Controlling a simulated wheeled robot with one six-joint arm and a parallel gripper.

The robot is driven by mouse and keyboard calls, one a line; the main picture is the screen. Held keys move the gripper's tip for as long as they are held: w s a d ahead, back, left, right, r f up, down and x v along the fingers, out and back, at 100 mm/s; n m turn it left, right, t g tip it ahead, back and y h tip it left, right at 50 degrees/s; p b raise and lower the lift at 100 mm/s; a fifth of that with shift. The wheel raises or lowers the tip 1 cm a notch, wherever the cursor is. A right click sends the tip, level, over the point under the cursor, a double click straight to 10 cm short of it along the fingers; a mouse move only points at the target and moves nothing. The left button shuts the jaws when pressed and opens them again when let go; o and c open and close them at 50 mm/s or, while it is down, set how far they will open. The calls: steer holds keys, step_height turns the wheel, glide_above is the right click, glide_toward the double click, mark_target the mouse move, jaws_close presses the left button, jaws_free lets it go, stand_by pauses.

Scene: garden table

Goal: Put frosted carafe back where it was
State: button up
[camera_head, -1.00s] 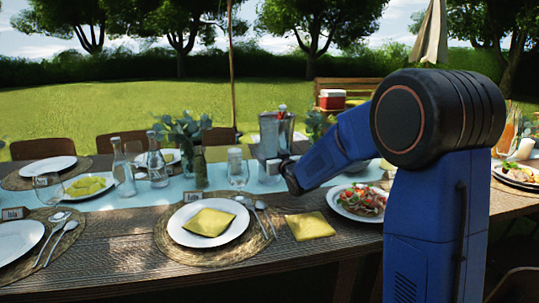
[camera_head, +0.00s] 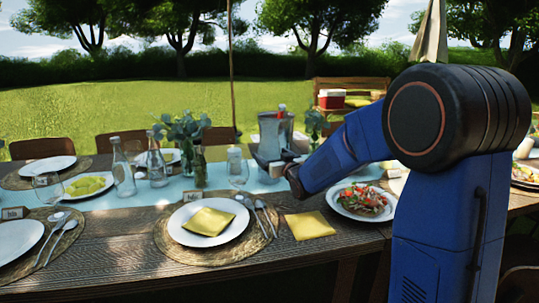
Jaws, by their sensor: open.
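Two glass carafes stand upright on the pale blue runner at the left: a nearer, pale one (camera_head: 123,175) and one just behind it to the right (camera_head: 156,166). I cannot tell for certain which is the frosted carafe. My gripper (camera_head: 272,163) is open, low over the runner right of the centre, in front of the metal bucket. It is well to the right of both carafes. Its fingers are small and partly merge with the bucket's dark base, and I see no carafe between them.
A metal bucket (camera_head: 273,132) stands behind my gripper. A leafy vase (camera_head: 183,133) stands behind the carafes.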

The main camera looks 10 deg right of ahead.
steer(key=s+d, duration=0.1)
steer(key=s, duration=0.8)
steer(key=shift+d, duration=0.4)
steer(key=s+d+f+g+h, duration=0.1)
steer(key=s+g, duration=0.1)
steer(key=s, duration=0.4)
steer(key=s+d+f+m+g+h, duration=0.1)
steer(key=s+d+g, duration=0.1)
steer(key=s, duration=0.3)
steer(key=s+d+g+h, duration=0.1)
steer(key=s+d, duration=0.1)
steer(key=s, duration=0.4)
steer(key=shift+s+f+m+g+h, duration=0.3)
steer(key=shift+s+f+m+g, duration=0.05)
steer(key=shift+f+m+g, duration=0.05)
steer(key=s+f+g, duration=0.3)
steer(key=s+f, duration=0.1)
steer(key=s, duration=0.9)
steer(key=s+f+g, duration=0.4)
steer(key=s, duration=1)
steer(key=shift+a+f, duration=0.15)
